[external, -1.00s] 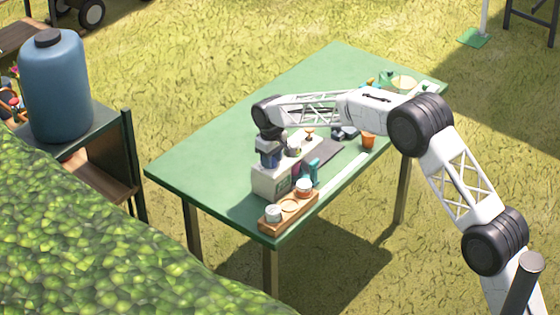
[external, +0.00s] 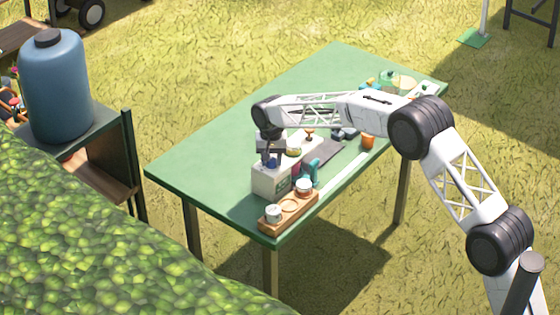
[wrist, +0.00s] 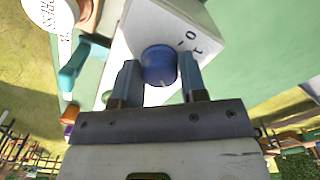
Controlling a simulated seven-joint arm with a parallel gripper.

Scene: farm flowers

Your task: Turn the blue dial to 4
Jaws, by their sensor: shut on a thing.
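The blue dial (wrist: 158,66) sits on a white box (wrist: 205,30) and shows between my fingers in the wrist view. My gripper (wrist: 158,80) is shut on the dial, one finger on each side. A "0" and part of another dark mark show on the box beside the dial; the other markings are hidden or too small to read. In the external view my gripper (external: 270,158) points down at the top of the white box (external: 268,181), and the dial is hard to make out there.
The box stands on a green table (external: 215,160). A wooden tray (external: 290,212) with white-lidded jars is in front of it. A teal object (external: 310,172) stands beside the box. An orange cup (external: 367,142) is farther right. The table's left side is clear.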

